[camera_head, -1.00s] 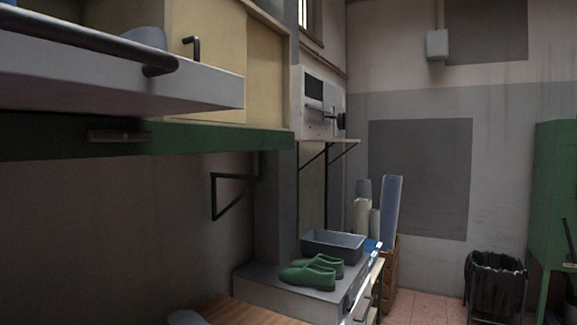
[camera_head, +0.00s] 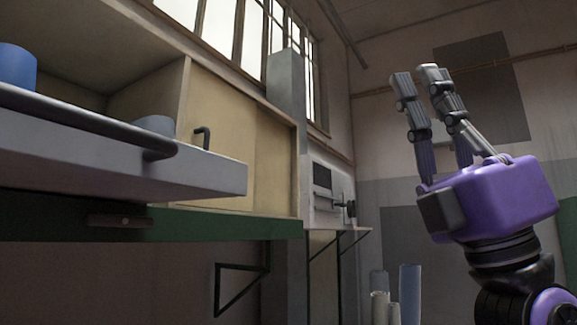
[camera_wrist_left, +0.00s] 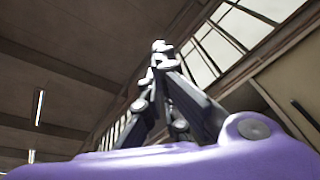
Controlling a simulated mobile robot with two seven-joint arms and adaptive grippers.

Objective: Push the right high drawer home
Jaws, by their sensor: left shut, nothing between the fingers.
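A high drawer (camera_head: 205,172) with a pale front and a long dark bar handle (camera_head: 75,122) stands pulled out at the left of the head view, close to the camera. Its left end is outside the picture, and I cannot tell from its label which drawer it is. My left gripper (camera_head: 415,76), with a purple body, is raised at the right, fingers pointing up, well apart from the drawer. It is shut and empty. The left wrist view shows its fingers (camera_wrist_left: 160,47) together against ceiling and windows. My right gripper is not in view.
A blue container (camera_head: 17,68) and a grey-blue one (camera_head: 155,125) show above the drawer front. Behind is a yellowish cabinet panel (camera_head: 235,140) with a black handle (camera_head: 203,137). A green ledge (camera_head: 225,225) runs below. A wall bracket (camera_head: 240,285) and several rolls (camera_head: 410,290) stand lower.

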